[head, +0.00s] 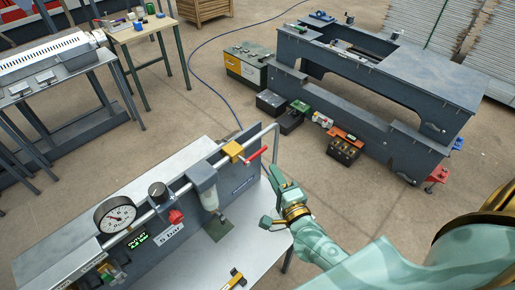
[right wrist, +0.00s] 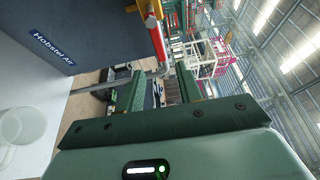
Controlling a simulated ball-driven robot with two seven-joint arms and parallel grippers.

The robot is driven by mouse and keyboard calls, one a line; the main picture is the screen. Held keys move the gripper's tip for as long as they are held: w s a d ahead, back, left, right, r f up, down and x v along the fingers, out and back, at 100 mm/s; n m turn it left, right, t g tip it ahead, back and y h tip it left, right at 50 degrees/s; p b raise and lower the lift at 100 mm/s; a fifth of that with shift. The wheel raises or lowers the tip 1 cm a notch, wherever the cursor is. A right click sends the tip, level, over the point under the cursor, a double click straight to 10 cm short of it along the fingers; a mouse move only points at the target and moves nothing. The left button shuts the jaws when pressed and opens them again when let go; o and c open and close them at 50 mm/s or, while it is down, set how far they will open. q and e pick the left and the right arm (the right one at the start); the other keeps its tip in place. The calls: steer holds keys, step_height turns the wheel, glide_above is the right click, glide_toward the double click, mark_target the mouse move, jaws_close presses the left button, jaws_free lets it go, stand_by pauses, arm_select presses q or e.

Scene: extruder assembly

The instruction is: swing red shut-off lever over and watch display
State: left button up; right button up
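The red shut-off lever (head: 257,155) sticks out from a yellow valve body (head: 233,150) on the pipe along the top of the grey panel. In the right wrist view the red lever (right wrist: 157,38) lies ahead of the gap between the fingertips. My right gripper (head: 271,200) is open and empty, below and to the right of the lever, apparently apart from it. The gripper's two fingers also show spread in the right wrist view (right wrist: 159,70). The small display (head: 137,240) shows green text, too small to read surely. My left gripper is not in view.
A round gauge (head: 115,214), black knob (head: 157,191), red knob (head: 176,216) and clear filter bowl (head: 208,197) sit along the panel. A yellow-and-black item (head: 236,279) lies on the bench front. A dark machine frame (head: 390,90) stands behind, with floor between.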

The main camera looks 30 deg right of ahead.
mark_target(261, 153)
steer(key=w, duration=1)
steer(key=shift+w+d, duration=0.3)
steer(key=shift+d, duration=0.05)
jaws_close()
